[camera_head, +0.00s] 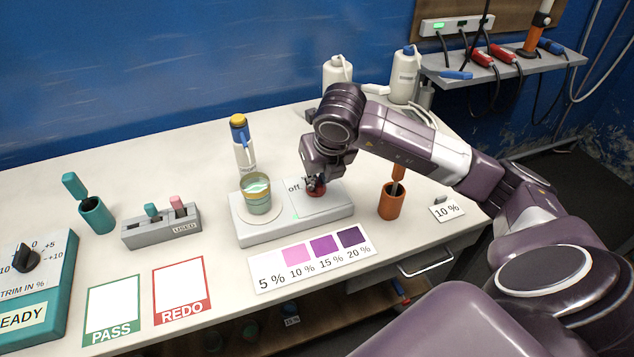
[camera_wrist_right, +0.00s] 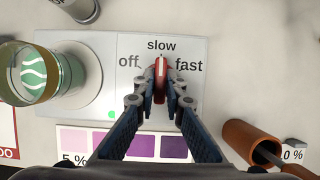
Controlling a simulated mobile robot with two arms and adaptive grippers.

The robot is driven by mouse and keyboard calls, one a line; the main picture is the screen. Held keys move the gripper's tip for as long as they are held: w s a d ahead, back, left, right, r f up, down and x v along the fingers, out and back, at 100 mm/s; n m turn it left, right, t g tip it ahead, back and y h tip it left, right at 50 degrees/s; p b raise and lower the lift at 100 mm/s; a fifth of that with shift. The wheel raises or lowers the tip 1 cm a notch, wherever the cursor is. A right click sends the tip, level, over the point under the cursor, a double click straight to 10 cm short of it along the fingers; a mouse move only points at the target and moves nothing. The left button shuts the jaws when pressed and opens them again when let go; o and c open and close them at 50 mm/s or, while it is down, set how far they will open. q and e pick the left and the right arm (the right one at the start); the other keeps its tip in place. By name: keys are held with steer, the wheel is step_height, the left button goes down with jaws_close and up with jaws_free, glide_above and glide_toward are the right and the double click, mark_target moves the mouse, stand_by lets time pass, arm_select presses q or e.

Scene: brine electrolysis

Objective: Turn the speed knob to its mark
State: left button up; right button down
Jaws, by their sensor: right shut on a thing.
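The red speed knob (camera_wrist_right: 160,80) sits on the right part of the white stirrer (camera_head: 328,212), with the words off, slow and fast around it. In the right wrist view its white pointer line points up toward "slow". My right gripper (camera_wrist_right: 160,92) is shut on the knob, one finger on each side. In the head view the knob (camera_head: 316,187) is partly hidden under the gripper. A beaker (camera_head: 257,195) with a greenish band stands on the stirrer's round plate at the left. A small green light (camera_wrist_right: 112,113) shows on the stirrer. My left gripper is not in view.
A colour card (camera_head: 312,262) lies in front of the stirrer. An orange cup (camera_head: 391,203) stands close on the right, a bottle with a yellow cap (camera_head: 242,145) behind the beaker. A grey rack (camera_head: 162,227) and PASS and REDO mats (camera_head: 183,287) are to the left.

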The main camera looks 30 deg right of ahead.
steer(key=shift+r, duration=0.1)
stand_by(0.3)
steer(key=c, duration=2)
jaws_free()
steer(key=v, duration=1.2)
steer(key=shift+s, duration=0.1)
